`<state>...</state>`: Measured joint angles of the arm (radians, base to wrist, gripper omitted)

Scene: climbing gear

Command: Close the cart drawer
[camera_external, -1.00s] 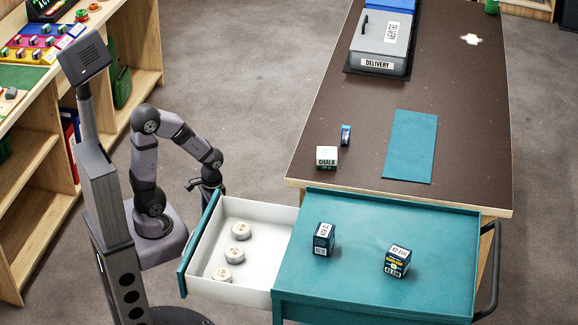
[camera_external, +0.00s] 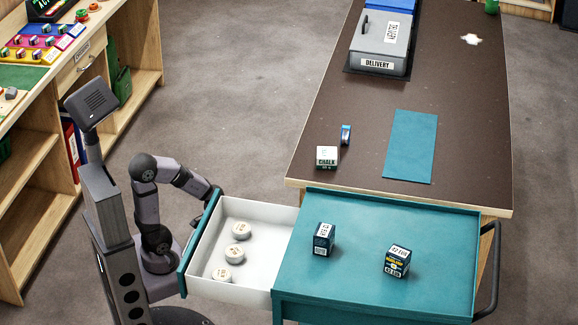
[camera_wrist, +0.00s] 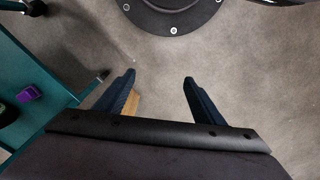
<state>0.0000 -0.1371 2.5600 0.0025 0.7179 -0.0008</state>
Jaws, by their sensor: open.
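The teal cart (camera_external: 370,285) has its drawer (camera_external: 262,218) standing open to the left, with a white interior and a teal front panel (camera_external: 190,262). Three round white pieces, one of them here (camera_external: 239,230), lie inside the drawer. My gripper (camera_wrist: 159,77) is open, with nothing between its dark fingers in the wrist view. In the external view my wrist is close to the far end of the drawer front, and the fingers are mostly hidden there. I cannot tell whether they touch the panel. A teal part of the cart (camera_wrist: 40,85) shows at left in the wrist view.
Two dark boxes, one at the middle (camera_external: 324,240) and one at the right (camera_external: 397,262), stand on the cart top. A brown table (camera_external: 340,205) adjoins the cart's far side. A wooden shelf (camera_external: 35,190) stands at left. Open floor (camera_external: 240,100) lies beyond my arm.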

